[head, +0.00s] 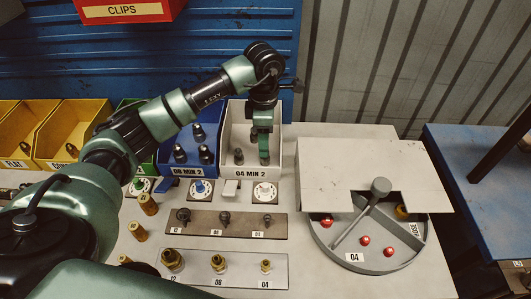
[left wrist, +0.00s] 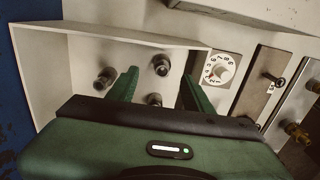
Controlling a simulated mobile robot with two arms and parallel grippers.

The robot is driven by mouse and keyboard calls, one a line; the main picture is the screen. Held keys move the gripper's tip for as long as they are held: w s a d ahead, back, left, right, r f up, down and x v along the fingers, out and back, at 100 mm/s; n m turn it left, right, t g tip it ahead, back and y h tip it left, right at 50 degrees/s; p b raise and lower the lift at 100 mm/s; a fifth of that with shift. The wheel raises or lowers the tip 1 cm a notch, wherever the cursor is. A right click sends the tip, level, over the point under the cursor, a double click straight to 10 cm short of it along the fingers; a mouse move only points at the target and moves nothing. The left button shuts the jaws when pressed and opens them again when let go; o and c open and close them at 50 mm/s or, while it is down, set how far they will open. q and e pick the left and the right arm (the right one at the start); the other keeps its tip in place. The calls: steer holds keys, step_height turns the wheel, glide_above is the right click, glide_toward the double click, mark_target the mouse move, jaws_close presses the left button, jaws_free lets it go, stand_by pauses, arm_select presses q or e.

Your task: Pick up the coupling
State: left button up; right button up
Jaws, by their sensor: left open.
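My left gripper (head: 264,158) is open and points down into the white bin labelled 04 MIN 2 (head: 250,173). Several small dark couplings stand in this bin; one coupling (head: 239,155) shows left of the fingers in the head view. In the left wrist view, the open green fingers (left wrist: 160,88) reach over the bin. One coupling (left wrist: 155,99) is between the fingers, partly hidden by the gripper body. Another coupling (left wrist: 161,64) stands just beyond the fingertips, and a third (left wrist: 104,79) is left of the left finger. My right gripper is not in view.
A blue bin (head: 188,166) with dark fittings stands left of the white bin. In front are white dials (head: 265,193), a dark plate with fittings (head: 222,232) and a plate of brass fittings (head: 205,271). A round grey tray (head: 345,255) under a flat cover (head: 350,165) is at right.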

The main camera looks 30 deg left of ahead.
arm_select(q)
steer(key=f, duration=0.1)
steer(key=f+p, duration=0.1)
steer(key=f, duration=0.1)
steer(key=f+p, duration=0.1)
steer(key=shift+d+f, duration=0.25)
steer(key=shift+d, duration=0.05)
steer(key=shift+f, duration=0.3)
steer(key=shift+c, duration=1.2)
jaws_close()
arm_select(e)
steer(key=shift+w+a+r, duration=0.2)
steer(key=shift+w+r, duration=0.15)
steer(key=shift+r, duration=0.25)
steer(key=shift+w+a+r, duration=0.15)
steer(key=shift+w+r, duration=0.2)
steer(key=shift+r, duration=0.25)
arm_select(q)
steer(key=shift+r, duration=0.15)
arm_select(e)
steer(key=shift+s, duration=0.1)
